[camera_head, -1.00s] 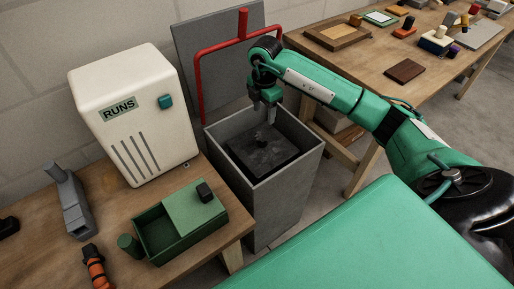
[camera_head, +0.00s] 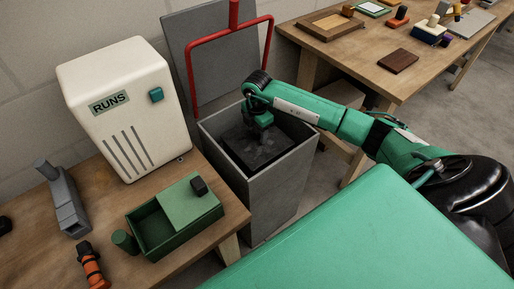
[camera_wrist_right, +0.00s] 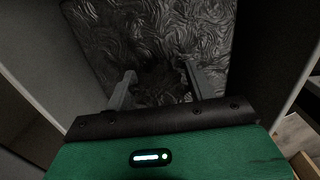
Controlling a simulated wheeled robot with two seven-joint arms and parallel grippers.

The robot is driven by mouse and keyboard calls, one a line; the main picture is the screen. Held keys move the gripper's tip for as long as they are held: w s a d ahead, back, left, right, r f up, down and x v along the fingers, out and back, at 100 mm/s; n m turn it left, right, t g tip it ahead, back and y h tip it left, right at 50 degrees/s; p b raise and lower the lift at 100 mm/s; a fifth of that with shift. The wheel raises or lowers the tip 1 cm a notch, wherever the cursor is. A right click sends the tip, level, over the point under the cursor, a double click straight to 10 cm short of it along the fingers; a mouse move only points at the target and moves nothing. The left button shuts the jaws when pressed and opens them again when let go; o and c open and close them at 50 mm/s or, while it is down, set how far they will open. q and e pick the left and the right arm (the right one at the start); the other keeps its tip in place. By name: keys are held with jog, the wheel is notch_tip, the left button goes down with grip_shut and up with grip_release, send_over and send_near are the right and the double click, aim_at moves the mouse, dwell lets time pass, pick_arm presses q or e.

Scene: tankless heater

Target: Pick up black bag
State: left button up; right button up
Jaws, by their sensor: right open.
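The black bag (camera_head: 240,150) lies inside the grey open-topped bin (camera_head: 268,190). In the right wrist view the bag (camera_wrist_right: 150,30) is a dark, wrinkled surface that fills the space ahead of the fingers. My right gripper (camera_head: 264,137) points down inside the bin, over the bag, and hides part of it. In the right wrist view its two fingers (camera_wrist_right: 158,78) are apart with nothing clearly held between them. I cannot tell whether the fingertips touch the bag. My left gripper is not in view.
The bin walls surround my right gripper closely. A grey panel with a red frame (camera_head: 190,75) stands behind the bin. A wooden bench with a white RUNS heater (camera_head: 125,115) and green box (camera_head: 150,236) is at left. Another cluttered table (camera_head: 350,60) is behind at right.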

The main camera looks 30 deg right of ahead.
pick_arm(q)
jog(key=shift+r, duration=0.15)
pick_arm(e)
grip_shut()
